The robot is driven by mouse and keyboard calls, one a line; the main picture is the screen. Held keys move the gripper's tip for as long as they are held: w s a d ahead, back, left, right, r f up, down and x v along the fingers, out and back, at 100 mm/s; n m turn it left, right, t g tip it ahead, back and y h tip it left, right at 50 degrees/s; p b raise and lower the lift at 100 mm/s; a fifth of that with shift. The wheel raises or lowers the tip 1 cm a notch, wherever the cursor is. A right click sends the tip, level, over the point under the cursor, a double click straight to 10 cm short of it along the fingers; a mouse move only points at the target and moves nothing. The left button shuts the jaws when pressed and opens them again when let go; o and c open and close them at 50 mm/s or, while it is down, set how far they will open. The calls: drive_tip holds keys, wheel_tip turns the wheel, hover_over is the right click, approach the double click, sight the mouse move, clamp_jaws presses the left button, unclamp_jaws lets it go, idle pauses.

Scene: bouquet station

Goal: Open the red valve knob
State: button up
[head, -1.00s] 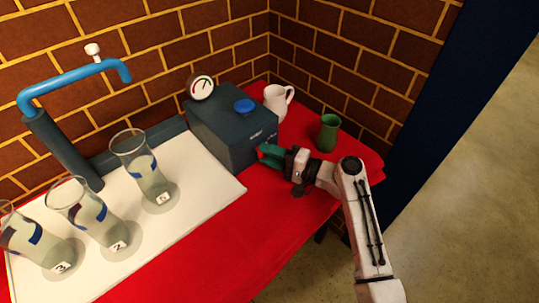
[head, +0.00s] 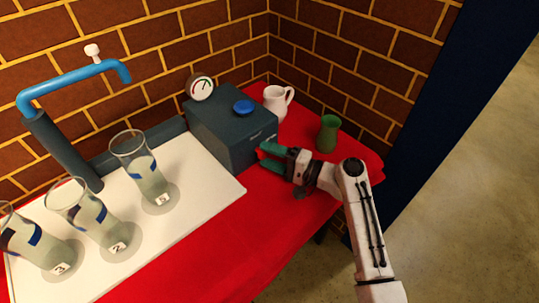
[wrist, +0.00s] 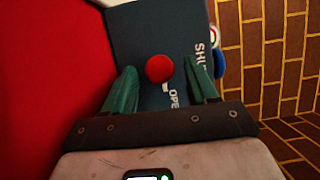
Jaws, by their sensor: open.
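The red valve knob (wrist: 159,68) is a round ball on a dark face of the box, between the printed words "SHUT" and "OPEN". A short pale mark lies beside it, towards "OPEN". In the wrist view my gripper (wrist: 158,73) is open, with one finger on each side of the knob. I cannot tell whether either finger touches it.
A blue knob (head: 244,107) and a gauge (head: 201,88) are on the box. A white pitcher (head: 275,102) and a green vase (head: 327,134) stand behind my gripper. Several numbered glasses stand on the white board (head: 190,205). A brick wall (head: 170,45) closes the back.

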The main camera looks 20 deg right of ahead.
drive_tip(key=v, duration=1)
drive_tip(key=shift+s+d, duration=0.1)
drive_tip(key=shift+s, duration=0.05)
drive_tip(key=shift+s+f, duration=0.1)
